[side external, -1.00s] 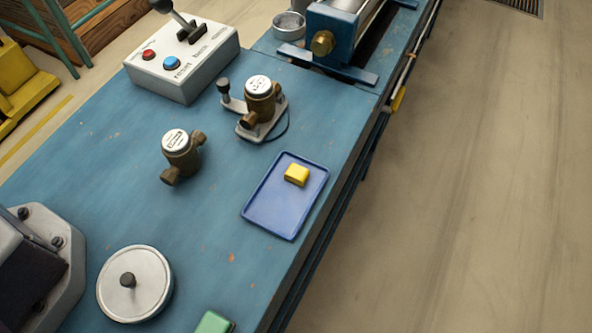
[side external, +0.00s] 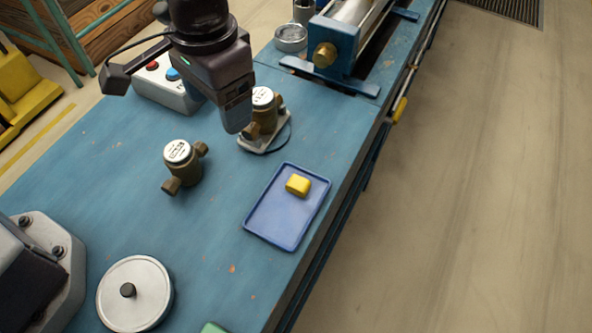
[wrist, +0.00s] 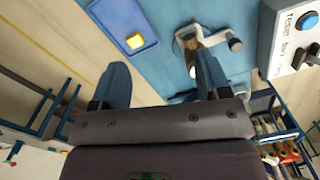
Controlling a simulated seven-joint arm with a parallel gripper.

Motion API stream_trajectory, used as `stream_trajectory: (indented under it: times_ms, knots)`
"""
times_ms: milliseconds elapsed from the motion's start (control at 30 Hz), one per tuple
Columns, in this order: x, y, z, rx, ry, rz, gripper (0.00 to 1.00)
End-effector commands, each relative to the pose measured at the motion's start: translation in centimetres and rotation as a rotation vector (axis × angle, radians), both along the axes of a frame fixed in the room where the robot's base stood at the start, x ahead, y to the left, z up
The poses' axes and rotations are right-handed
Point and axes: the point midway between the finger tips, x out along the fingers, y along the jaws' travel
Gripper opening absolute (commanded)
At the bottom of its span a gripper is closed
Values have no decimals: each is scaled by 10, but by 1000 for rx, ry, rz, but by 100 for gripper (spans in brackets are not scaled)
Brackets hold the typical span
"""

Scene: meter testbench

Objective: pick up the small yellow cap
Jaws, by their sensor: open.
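The small yellow cap (side external: 298,185) lies on a blue tray (side external: 270,228) near the right edge of the bench. My gripper (side external: 238,128) is above the bench to the upper left of the tray, in front of the brass meter on its stand. In the wrist view the cap (wrist: 135,41) and tray (wrist: 110,12) are at the top, beyond my gripper (wrist: 165,80). Its two blue fingers are wide apart with nothing between them. The cap is apart from the fingers.
A brass meter (side external: 183,165) stands left of the tray. Another meter (side external: 264,103) on a grey stand is partly hidden behind my gripper. A control box (side external: 150,92) and a blue clamp rig (side external: 350,60) stand farther back. A round metal disc (side external: 134,294) lies in front.

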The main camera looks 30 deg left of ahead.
Motion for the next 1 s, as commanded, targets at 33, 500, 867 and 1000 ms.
stream_trajectory:
  times_ms: [33, 500, 867, 1000]
  knots:
    - [4, -20, -21, 14, 18, 4, 70]
    - [44, -94, -64, -17, -33, 291, 70]
    - [43, -93, -125, -16, -32, 298, 70]
    - [44, -93, -137, -18, -34, 297, 70]
